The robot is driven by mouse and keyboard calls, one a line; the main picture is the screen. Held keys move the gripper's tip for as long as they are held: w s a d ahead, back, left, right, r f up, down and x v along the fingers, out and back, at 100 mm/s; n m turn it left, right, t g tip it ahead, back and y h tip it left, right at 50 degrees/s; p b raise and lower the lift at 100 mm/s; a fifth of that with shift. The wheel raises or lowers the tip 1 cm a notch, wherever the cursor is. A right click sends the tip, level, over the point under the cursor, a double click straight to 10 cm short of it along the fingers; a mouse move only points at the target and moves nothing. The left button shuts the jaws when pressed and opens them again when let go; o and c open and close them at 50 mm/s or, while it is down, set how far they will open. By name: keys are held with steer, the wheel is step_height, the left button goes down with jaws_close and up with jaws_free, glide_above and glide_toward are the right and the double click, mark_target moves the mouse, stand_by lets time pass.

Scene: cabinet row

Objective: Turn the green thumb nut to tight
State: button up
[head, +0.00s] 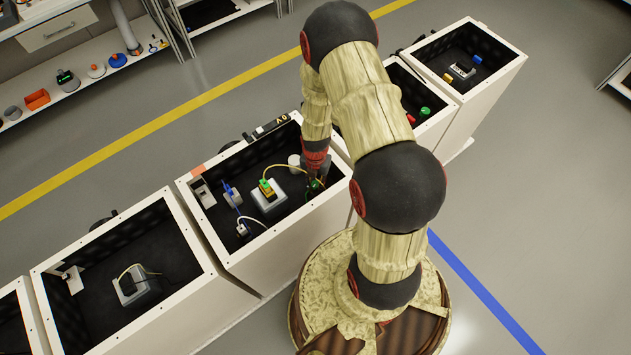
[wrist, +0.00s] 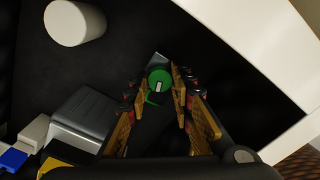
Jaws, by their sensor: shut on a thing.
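The green thumb nut (wrist: 159,80) shows in the wrist view between the fingertips of my gripper (wrist: 160,88). It is round, with a pale rectangular mark on its face. My gripper is shut on it, one finger on each side. In the head view my gripper (head: 315,180) reaches down into the right side of the open middle cabinet (head: 222,262). Only a little green shows there beside the dark fingers. The nut's base is mostly hidden, and I cannot tell how tight it is.
A white cylinder (wrist: 75,22) stands near my gripper in the cabinet. A grey block (head: 270,203) with a green and yellow connector (head: 266,187) and a yellow cable sits left of it. Blue plugs (head: 231,194) are farther left. White cabinet walls (wrist: 245,40) are close on the right.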

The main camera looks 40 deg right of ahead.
jaws_close()
steer(key=shift+m, duration=0.3)
